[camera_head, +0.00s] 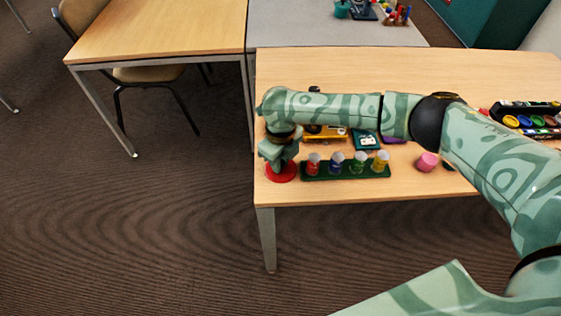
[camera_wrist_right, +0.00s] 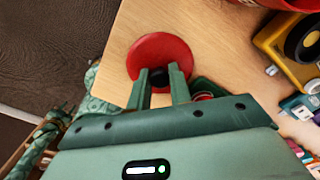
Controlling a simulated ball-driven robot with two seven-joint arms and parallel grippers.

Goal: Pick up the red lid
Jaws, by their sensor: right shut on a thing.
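The red lid (camera_head: 283,176) is a flat round disc at the near left corner of the wooden table. My right gripper (camera_head: 281,160) points down over it. In the right wrist view the lid (camera_wrist_right: 150,49) has a dark knob (camera_wrist_right: 158,78), which sits between the two green fingertips (camera_wrist_right: 159,76). The right gripper is shut on this knob. The fingers hide part of the lid, and I cannot tell whether it touches the table.
A green rack (camera_head: 345,175) with several coloured bottles stands just right of the lid. Behind it are a yellow device (camera_head: 325,132) and a teal item (camera_head: 366,139). The table's left edge is close.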

